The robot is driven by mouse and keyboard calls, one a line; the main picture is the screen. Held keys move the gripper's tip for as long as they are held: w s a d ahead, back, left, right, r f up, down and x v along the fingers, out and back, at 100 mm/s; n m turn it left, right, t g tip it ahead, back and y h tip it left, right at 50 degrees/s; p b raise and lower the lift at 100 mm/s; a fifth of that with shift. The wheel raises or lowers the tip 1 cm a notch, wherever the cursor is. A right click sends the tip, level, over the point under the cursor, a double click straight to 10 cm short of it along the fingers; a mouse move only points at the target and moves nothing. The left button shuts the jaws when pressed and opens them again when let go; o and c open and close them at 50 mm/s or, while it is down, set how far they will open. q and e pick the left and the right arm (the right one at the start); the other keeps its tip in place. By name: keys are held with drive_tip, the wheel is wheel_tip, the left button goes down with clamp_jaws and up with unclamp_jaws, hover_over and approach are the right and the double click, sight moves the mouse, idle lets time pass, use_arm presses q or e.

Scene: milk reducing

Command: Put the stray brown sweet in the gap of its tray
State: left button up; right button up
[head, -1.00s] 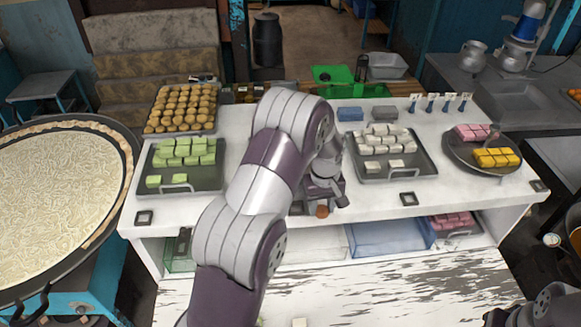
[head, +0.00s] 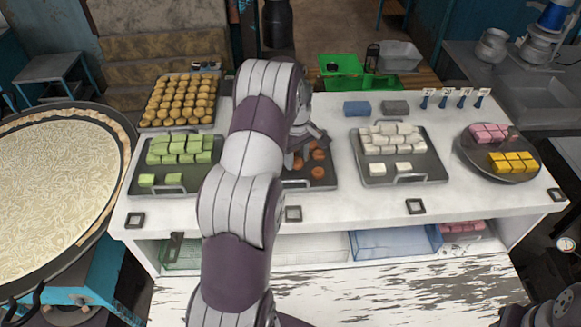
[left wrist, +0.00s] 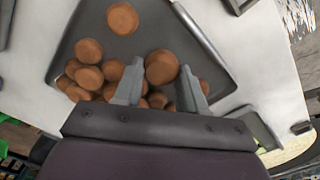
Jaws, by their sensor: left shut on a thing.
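The brown sweets' dark tray (head: 329,184) is partly hidden behind my left arm in the head view. The same tray (left wrist: 88,24) fills much of the left wrist view, with several round brown sweets (left wrist: 88,51) clustered at the left and a separate one (left wrist: 122,18) near the top. My left gripper (head: 298,158) is over this tray. In the wrist view the left gripper (left wrist: 160,88) is shut on a brown sweet (left wrist: 162,67) between its fingers. My right gripper (head: 525,315) is only partly in view at the bottom right corner.
A tray of green sweets (head: 147,166) is left of my arm, with round golden sweets (head: 178,100) behind. A white-sweet tray (head: 420,172) and a round plate (head: 470,155) with pink and yellow sweets are to the right. Bare white counter (head: 365,205) lies along the front.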

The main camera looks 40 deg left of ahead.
sight(289, 176)
use_arm(q)
drive_tip(key=shift+s+a+f+p, duration=0.25)
drive_tip(key=shift+a+f, duration=0.05)
drive_tip(key=shift+a, duration=0.2)
drive_tip(key=shift+s+a+f+p, duration=0.2)
drive_tip(key=shift+s+a+f, duration=0.1)
drive_tip(key=shift+a, duration=0.2)
drive_tip(key=f, duration=0.1)
drive_tip(key=f+p, duration=0.2)
drive_tip(key=f, duration=0.1)
drive_tip(key=shift+w+d, duration=0.1)
drive_tip(key=shift+w, duration=0.2)
drive_tip(key=shift+f, duration=0.1)
drive_tip(key=shift+s, duration=0.15)
use_arm(e)
wheel_tip(289, 176, up, 4)
drive_tip(key=shift+a+f, duration=0.1)
use_arm(q)
drive_tip(key=shift+f, duration=0.2)
drive_tip(key=o, duration=1)
drive_tip(key=shift+r, duration=0.1)
use_arm(e)
drive_tip(key=shift+w+f, duration=0.1)
drive_tip(key=shift+w, duration=0.05)
use_arm(q)
drive_tip(key=shift+r, duration=0.1)
